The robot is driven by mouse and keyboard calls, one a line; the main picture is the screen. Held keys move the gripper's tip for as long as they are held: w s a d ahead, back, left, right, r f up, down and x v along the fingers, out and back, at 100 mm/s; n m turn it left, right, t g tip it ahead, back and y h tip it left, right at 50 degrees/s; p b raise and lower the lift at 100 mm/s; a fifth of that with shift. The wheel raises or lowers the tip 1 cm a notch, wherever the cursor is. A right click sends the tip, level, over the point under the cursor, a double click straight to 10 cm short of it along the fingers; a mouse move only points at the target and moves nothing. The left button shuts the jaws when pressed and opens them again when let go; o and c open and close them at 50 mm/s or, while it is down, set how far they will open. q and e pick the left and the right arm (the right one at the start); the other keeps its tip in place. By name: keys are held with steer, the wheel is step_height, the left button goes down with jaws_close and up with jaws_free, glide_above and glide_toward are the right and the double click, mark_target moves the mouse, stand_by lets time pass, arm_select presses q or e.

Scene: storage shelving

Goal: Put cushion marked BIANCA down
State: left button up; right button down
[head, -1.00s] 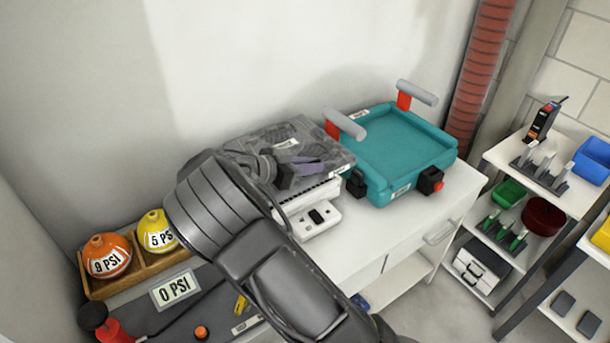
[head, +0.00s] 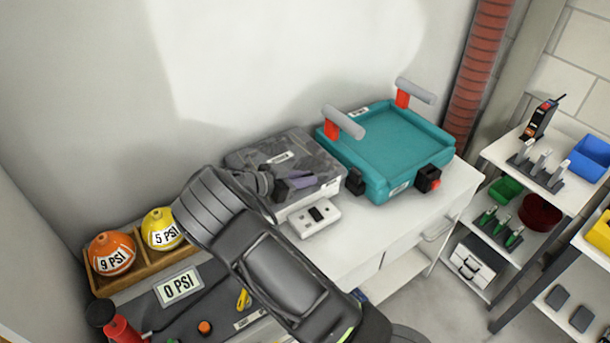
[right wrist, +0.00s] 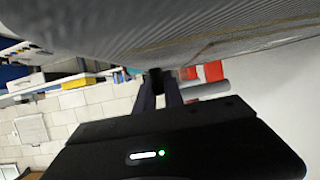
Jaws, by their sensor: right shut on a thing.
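The cushion is a grey, mottled flat slab (head: 262,152) with small labels too small to read, at the back of the white counter, left of the teal tray. My right gripper (head: 308,181) is at the cushion's front edge, shut on it. The cushion's grey striped surface (right wrist: 170,25) fills the top of the right wrist view, with the dark fingers (right wrist: 158,90) meeting it. The cushion lies level over a white device (head: 316,217); I cannot tell whether it rests on it. My left gripper is out of view.
A teal tray (head: 448,143) with grey handles stands close to the cushion's right. Orange (head: 111,254) and yellow (head: 162,229) balls sit in a wooden holder at left. The counter (head: 385,232) is bare in front of the tray. Shelving (head: 493,153) stands at the right.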

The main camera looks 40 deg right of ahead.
steer(key=shift+w, duration=0.1)
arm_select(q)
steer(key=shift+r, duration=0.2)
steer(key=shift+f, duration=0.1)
arm_select(e)
steer(key=shift+f, duration=0.1)
steer(key=shift+f+b, duration=0.1)
steer(key=shift+b, duration=0.35)
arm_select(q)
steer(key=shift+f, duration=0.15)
arm_select(e)
steer(key=c, duration=1.5)
jaws_free()
steer(key=shift+o, duration=0.2)
